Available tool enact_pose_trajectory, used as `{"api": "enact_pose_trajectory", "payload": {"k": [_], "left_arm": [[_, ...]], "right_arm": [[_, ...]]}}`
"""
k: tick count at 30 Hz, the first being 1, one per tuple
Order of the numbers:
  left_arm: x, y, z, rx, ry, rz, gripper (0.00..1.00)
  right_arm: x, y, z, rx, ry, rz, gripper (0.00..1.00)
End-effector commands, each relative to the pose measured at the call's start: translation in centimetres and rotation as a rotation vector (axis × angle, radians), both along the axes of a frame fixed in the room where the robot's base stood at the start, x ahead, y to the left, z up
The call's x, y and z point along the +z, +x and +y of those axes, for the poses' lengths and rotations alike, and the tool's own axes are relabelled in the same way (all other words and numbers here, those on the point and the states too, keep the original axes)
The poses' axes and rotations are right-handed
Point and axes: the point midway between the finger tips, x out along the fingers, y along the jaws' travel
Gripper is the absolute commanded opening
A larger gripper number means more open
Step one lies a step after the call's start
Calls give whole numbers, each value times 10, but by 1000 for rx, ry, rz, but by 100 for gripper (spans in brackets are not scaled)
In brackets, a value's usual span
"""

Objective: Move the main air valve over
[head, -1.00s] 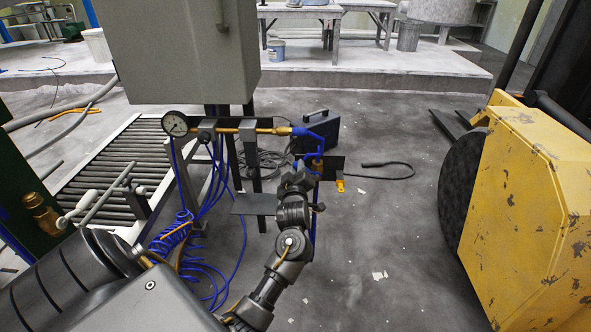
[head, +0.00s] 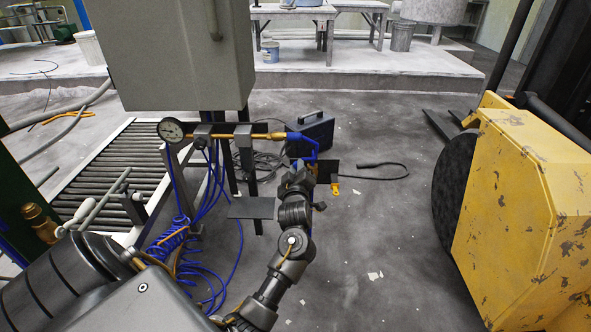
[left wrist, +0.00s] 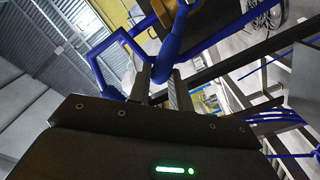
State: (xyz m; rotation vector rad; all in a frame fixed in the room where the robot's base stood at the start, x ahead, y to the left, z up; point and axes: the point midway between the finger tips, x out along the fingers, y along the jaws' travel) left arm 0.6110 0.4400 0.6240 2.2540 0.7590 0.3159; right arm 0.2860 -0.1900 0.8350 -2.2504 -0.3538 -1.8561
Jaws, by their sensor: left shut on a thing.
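The air line is a horizontal brass pipe (head: 230,136) with a round gauge (head: 171,130) at its left end. At its right end is a valve with a bent blue handle (head: 304,137). My left gripper (head: 303,170) is at the lower part of this handle. In the left wrist view, the blue handle (left wrist: 168,58) passes between the two fingers of my left gripper (left wrist: 158,82), which is shut on it. The fingers hide part of the handle, and the valve body is hard to make out. My right gripper is not in view.
A grey cabinet (head: 180,50) hangs above the pipe. Blue coiled hoses (head: 180,237) hang below it, beside a roller conveyor (head: 105,172). A yellow machine (head: 525,200) stands at the right. The floor between is mostly clear.

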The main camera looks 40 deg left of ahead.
Motion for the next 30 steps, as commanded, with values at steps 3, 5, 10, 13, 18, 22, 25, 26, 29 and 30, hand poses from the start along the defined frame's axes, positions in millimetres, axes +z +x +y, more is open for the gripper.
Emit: {"api": "enact_pose_trajectory", "payload": {"k": [3, 5, 10, 13, 18, 22, 25, 26, 29, 30], "left_arm": [[3, 3, -4, -4, -1, 0, 8], [5, 5, -6, -4, -2, 1, 8], [11, 10, -14, -4, -2, 0, 8], [12, 13, -17, -4, -2, 1, 9], [11, 13, -18, -4, -1, 1, 9], [11, 13, -18, -5, -1, 2, 9], [11, 14, -19, -5, -1, 2, 9], [12, 14, -20, -5, -2, 1, 9], [13, 17, -23, -6, -3, 3, 10], [13, 19, -25, -6, -3, 3, 10]], "right_arm": [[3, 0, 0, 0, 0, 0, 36], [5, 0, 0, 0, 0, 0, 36], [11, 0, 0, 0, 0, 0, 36], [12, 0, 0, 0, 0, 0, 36], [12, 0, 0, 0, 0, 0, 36], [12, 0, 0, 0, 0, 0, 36], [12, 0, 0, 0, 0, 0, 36], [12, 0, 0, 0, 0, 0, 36], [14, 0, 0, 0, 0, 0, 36], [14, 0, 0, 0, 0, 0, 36]]}}
